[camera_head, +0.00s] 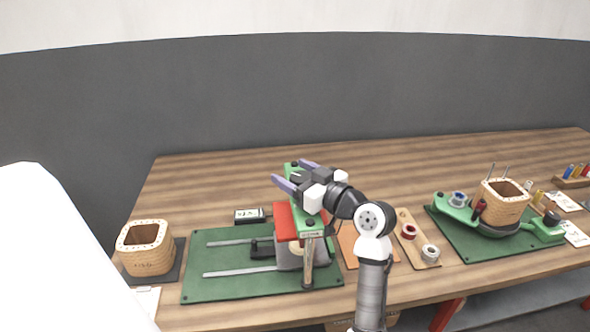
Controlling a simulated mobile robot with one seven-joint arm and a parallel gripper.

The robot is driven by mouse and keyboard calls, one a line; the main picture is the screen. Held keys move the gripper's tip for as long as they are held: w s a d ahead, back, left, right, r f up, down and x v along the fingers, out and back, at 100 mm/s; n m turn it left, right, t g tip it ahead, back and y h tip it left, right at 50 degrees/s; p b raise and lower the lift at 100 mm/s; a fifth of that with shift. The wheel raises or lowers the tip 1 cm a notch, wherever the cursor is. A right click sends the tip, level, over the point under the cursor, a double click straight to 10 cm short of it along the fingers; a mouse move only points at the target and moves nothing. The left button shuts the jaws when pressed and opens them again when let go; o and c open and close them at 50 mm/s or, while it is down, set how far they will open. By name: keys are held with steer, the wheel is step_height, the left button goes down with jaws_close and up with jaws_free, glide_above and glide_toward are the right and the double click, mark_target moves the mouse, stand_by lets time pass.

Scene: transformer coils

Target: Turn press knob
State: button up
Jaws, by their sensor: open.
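The press (286,226) stands on a green mat (220,288) left of centre on the table, with a green upper frame, a red block and two pale rails running left. I cannot make out a knob on it; my arm may hide it. My gripper (290,173) is open, with its two bluish fingers pointing left and spread apart. It appears at the top of the press's green frame in this view. I cannot tell whether it touches the frame.
A wooden coil former (146,248) stands on a dark pad at left. A small black meter (249,216) lies behind the mat. Right of my arm are a board with spools (409,231) and a second green mat (465,245) with a winding fixture. The table's back is clear.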

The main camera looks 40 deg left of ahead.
steer(key=c, duration=1)
steer(key=shift+f+g+b, duration=0.1)
steer(key=shift+g+b, duration=0.2)
steer(key=shift+b, duration=0.25)
